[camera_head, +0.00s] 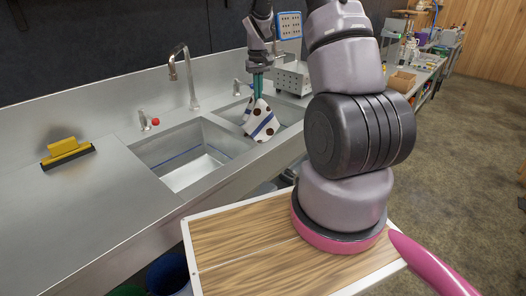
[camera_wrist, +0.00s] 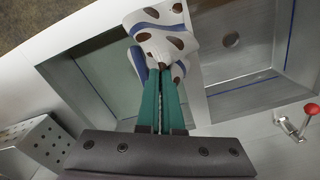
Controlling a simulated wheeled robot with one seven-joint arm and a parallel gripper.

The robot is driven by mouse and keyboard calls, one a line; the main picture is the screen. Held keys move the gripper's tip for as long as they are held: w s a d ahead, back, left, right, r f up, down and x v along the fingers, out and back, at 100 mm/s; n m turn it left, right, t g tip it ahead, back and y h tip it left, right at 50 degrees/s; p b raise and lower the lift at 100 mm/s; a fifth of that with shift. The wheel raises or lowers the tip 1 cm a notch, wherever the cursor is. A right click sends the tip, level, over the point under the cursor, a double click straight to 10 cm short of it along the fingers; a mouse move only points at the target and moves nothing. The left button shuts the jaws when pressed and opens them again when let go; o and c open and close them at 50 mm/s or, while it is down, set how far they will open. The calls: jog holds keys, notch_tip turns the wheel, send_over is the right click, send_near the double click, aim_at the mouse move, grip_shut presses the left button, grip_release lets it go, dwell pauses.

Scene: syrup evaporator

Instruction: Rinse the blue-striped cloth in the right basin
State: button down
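A white cloth with brown spots and a blue stripe (camera_head: 262,119) hangs bunched from my gripper (camera_head: 257,93). In the wrist view the green fingers of my gripper (camera_wrist: 160,80) are closed together on the cloth (camera_wrist: 160,35). The cloth is over the right basin (camera_head: 231,112), with its lower end near the basin's front rim; I cannot tell whether it touches. In the wrist view the right basin (camera_wrist: 105,75) appears on the left, partly hidden by the cloth and fingers. No water stream is visible.
The left basin (camera_head: 190,165) is empty, with a blue line along its wall. A tall faucet (camera_head: 186,75) and a red-knobbed valve (camera_head: 153,121) stand behind it. A perforated metal box (camera_head: 293,78) sits beyond the right basin.

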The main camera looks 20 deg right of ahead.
jog(key=s+a+r, duration=0.1)
jog(key=a+r, duration=0.2)
jog(key=r, duration=1.3)
jog(key=s+a+r, duration=0.1)
jog(key=a+r, duration=0.1)
jog(key=r, duration=1.4)
jog(key=shift+s+a+r, duration=0.25)
jog(key=shift+s+a, duration=0.1)
jog(key=shift+a, duration=0.05)
jog(key=w+d+f, duration=0.4)
jog(key=w+f, duration=0.3)
jog(key=f, duration=0.4)
jog(key=w+d+f, duration=0.5)
jog(key=w+f, duration=0.2)
jog(key=f, duration=0.4)
jog(key=w+d+f, duration=0.4)
jog(key=w+f, duration=0.3)
jog(key=f, duration=0.4)
jog(key=shift+d, duration=0.35)
jog(key=shift+f, duration=0.15)
notch_tip(320, 180, down, 24)
jog(key=shift+r, duration=0.25)
